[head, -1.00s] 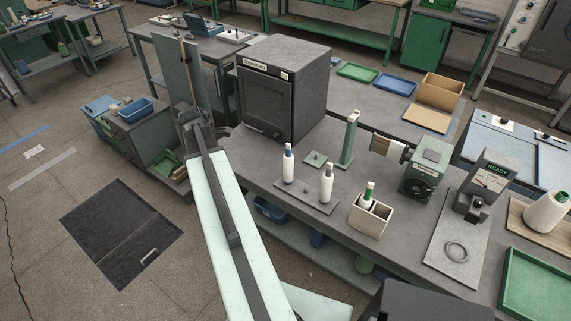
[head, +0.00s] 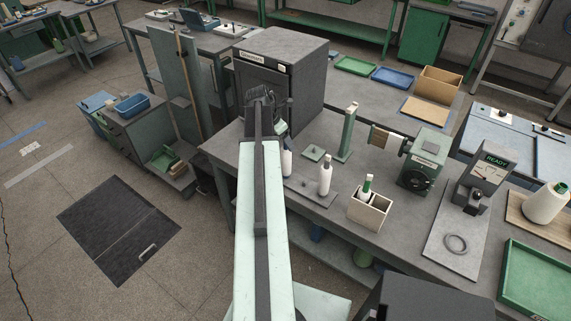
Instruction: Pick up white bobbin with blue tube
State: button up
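A slim white bobbin (head: 287,163) with what looks like a bluish tube stands upright on a grey plate (head: 318,200) on the workbench; my arm partly hides it on its left side. A second white bobbin (head: 325,178) with a greyish top stands to its right on the same plate. My gripper (head: 264,98) is at the far end of my raised arm, in front of the dark cabinet and above and left of the first bobbin in the picture. Its fingers are dark and small, and I cannot tell whether they are open.
A dark box-shaped cabinet (head: 281,75) stands behind the bobbins. A green post (head: 347,133), a beige divided box (head: 369,209) with a green-topped bobbin, and a green winder unit (head: 425,160) stand to the right.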

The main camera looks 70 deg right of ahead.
jog(key=b, duration=0.4)
send_over(286, 160)
jog(key=d, duration=0.2)
jog(key=f, duration=0.4)
jog(key=shift+w+f, duration=0.25)
jog(key=shift+w, duration=0.15)
jog(key=shift+d+r+p, duration=0.1)
jog(key=shift+r+p, duration=0.1)
jog(key=shift+p, duration=0.25)
jog(key=c, duration=1.3)
jog(key=shift+r, duration=0.1)
